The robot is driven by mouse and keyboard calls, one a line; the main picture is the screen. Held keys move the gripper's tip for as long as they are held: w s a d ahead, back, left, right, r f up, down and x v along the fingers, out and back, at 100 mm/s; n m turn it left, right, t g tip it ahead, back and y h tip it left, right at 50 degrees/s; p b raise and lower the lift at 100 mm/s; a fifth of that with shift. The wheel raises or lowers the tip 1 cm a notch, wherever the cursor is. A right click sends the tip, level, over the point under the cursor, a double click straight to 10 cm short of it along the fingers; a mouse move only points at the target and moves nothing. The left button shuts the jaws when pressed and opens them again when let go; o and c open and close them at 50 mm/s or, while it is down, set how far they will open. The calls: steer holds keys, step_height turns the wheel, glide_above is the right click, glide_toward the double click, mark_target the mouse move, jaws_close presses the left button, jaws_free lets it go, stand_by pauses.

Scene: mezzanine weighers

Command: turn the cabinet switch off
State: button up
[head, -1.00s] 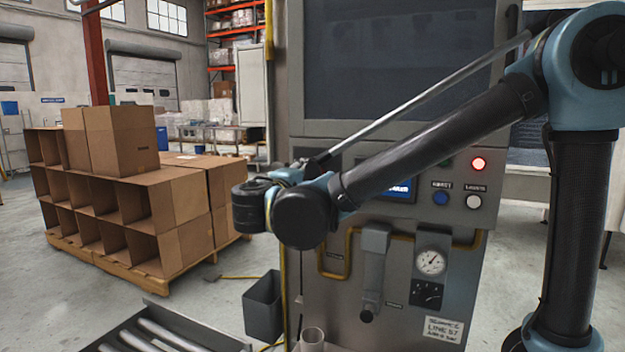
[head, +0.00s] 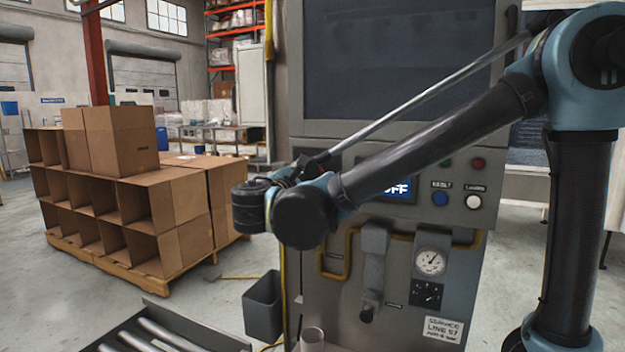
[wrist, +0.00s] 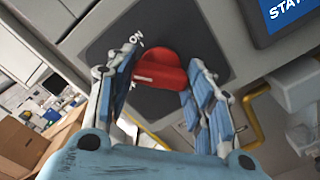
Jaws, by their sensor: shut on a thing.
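The cabinet switch is a red rotary knob (wrist: 160,70) on a dark plate in the wrist view, with an "ON" label at its upper left. My gripper (wrist: 164,62) has its two fingers on either side of the knob and is shut on it. In the head view my wrist and forearm hide the switch and the fingers. The grey cabinet (head: 345,315) stands upright in front of me. The red lamp (head: 478,164) on the cabinet is unlit.
A yellow pipe (head: 352,235), a handle (head: 372,270) and a gauge (head: 430,262) stick out below the panel. A pallet of cartons (head: 140,205) stands left. A grey bin (head: 263,308) and a roller conveyor (head: 150,335) are at the lower left.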

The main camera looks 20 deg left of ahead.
steer(key=n, duration=0.5)
steer(key=shift+f+n, duration=0.1)
steer(key=shift+n, duration=2.4)
steer(key=o, duration=1.1)
steer(key=shift+c, duration=0.2)
steer(key=s, duration=1.2)
